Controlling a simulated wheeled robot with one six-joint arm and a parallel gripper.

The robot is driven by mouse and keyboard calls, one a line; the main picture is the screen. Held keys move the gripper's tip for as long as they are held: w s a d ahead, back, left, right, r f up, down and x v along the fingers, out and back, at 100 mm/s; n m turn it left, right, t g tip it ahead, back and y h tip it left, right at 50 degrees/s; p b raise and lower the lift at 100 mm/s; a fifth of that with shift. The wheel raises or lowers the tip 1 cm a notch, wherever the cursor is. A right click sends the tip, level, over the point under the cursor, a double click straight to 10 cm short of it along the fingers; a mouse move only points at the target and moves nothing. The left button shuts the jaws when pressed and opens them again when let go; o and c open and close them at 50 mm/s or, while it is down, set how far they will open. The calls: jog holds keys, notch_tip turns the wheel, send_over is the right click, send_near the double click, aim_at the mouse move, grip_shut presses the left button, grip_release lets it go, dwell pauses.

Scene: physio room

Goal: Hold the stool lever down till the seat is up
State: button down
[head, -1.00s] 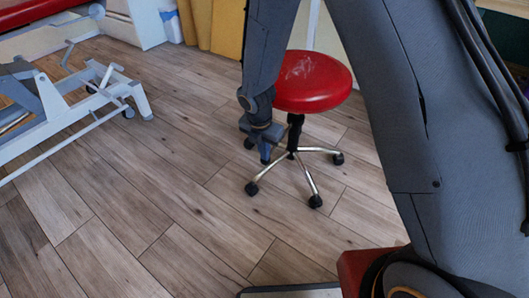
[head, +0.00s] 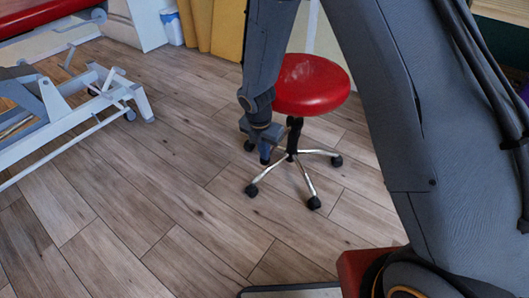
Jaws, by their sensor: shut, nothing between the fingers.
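The stool has a round red seat (head: 312,84), a black column (head: 294,136) and a chrome star base (head: 305,178) on black castors. It stands upright on the wood floor in the head view. My gripper (head: 265,158) points down at the left of the column, below the left edge of the seat. It is shut and empty. I cannot see the stool lever; the arm and gripper may hide it. I cannot tell whether the gripper touches the stool.
A white-framed treatment couch (head: 70,110) with castors stands at the left. Yellow panels (head: 225,28) lean at the back wall beside a small white bin (head: 172,27). The wood floor (head: 150,200) between the couch and the stool is clear.

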dwell(0.3)
jog(key=r+p, duration=0.4)
jog(key=shift+s+a+p, duration=0.1)
jog(key=shift+s+p, duration=0.1)
jog(key=shift+p, duration=0.2)
notch_tip(320, 180, up, 10)
jog(key=p, duration=0.3)
jog(key=shift+s+a+p, duration=0.2)
jog(key=shift+s+p, duration=0.05)
jog(key=shift+p, duration=0.05)
